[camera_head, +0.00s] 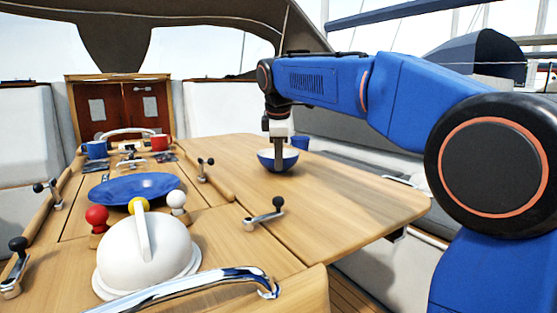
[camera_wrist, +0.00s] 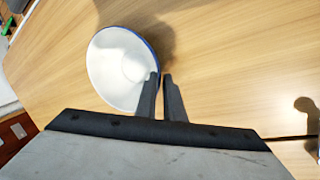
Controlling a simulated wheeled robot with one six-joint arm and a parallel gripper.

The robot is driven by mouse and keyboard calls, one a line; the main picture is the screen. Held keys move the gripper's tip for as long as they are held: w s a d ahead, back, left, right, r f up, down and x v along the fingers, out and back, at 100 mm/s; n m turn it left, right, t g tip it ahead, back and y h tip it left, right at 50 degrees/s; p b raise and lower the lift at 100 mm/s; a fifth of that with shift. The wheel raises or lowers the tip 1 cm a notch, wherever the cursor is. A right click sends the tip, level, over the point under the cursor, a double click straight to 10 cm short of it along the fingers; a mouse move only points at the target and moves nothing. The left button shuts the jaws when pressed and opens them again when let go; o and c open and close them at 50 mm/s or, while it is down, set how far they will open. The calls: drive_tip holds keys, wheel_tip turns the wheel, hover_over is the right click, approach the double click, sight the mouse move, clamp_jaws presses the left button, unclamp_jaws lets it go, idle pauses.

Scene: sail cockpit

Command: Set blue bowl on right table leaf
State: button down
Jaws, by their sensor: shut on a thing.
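My gripper (camera_head: 279,160) points down and is shut on the bowl's rim. In the wrist view the bowl (camera_wrist: 112,65) lies left of the fingers (camera_wrist: 163,76), with its rim at the left fingertip. Bare wood surrounds the bowl, and a shadow falls beside it. I cannot tell whether its base touches the leaf or hangs slightly above it.
A blue cup (camera_head: 300,142) stands behind the bowl. A blue plate (camera_head: 135,188), white dome (camera_head: 146,255), red ball (camera_head: 97,215) and chrome rail (camera_head: 200,287) are on the left. A black-knobbed winch handle (camera_head: 264,215) stands near the leaf's inner edge. The leaf's front is clear.

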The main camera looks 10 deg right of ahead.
drive_tip(key=c, duration=1.9)
unclamp_jaws()
drive_tip(key=shift+o, duration=0.2)
drive_tip(key=v, duration=1.2)
drive_tip(key=shift+s, duration=0.15)
